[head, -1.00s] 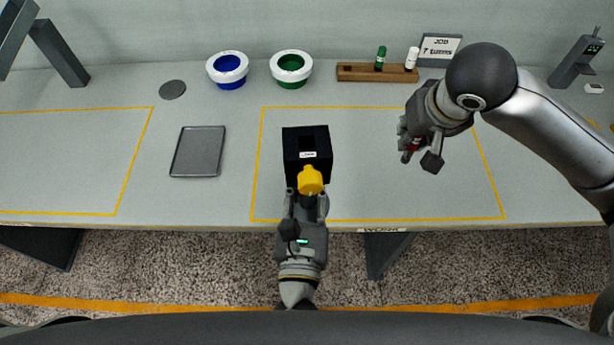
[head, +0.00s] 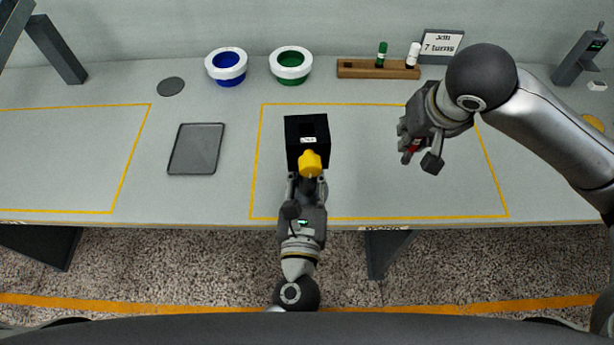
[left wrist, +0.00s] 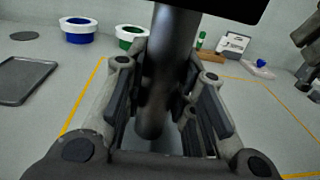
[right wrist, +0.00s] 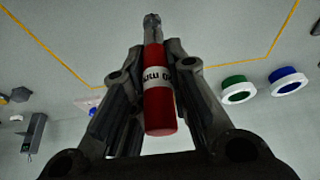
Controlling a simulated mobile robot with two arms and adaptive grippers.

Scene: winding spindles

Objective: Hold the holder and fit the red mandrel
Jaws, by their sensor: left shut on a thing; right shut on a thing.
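The holder is a black block (head: 292,138) with a square opening in its top and a small white label. A yellow knob (head: 310,162) shows between block and gripper. My right gripper (head: 420,152) is shut on the red mandrel (right wrist: 158,100), which has a white lettered band and a metal tip. It is to the right of the holder, apart from it.
A grey tray (head: 196,149) and a dark disc (head: 170,87) lie left. Blue (head: 227,67) and green (head: 291,65) white-rimmed bowls stand at the back. A wooden rack (head: 358,69) with green and white pieces stands before a sign (head: 441,45). Table between holder and right gripper is clear.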

